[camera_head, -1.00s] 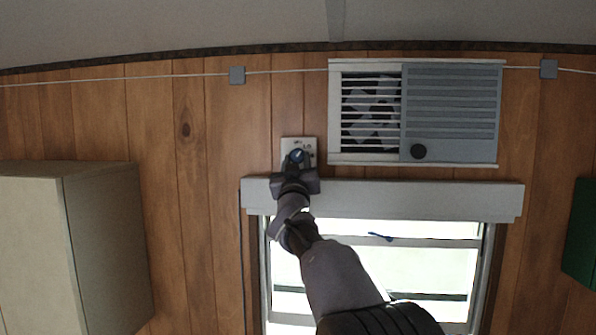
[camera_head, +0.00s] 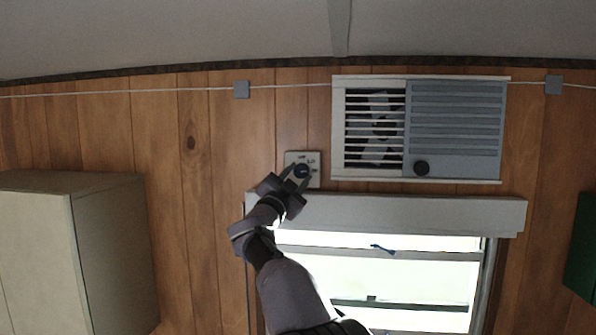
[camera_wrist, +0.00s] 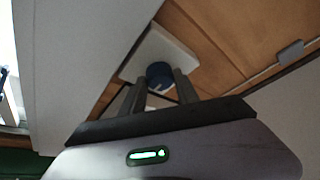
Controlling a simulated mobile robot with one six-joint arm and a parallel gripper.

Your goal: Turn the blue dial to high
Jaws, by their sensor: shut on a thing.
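The blue dial (camera_head: 302,171) sits on a pale wall plate (camera_head: 290,157) to the left of the vent unit. My gripper (camera_head: 296,177) reaches up to it from below left, its two fingers around the dial. In the wrist view the blue dial (camera_wrist: 159,73) shows between the two fingers (camera_wrist: 156,88), with part of the pale plate (camera_wrist: 184,54) behind it. The gripper is shut on the dial. The marks on the plate are too small to read, so I cannot tell the dial's setting.
A vent unit (camera_head: 455,130) with a black knob (camera_head: 421,168) is just right of the plate. A window with a pale box (camera_head: 400,213) above it lies below. A beige cabinet (camera_head: 35,230) stands at left, and a green box (camera_head: 583,245) at right.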

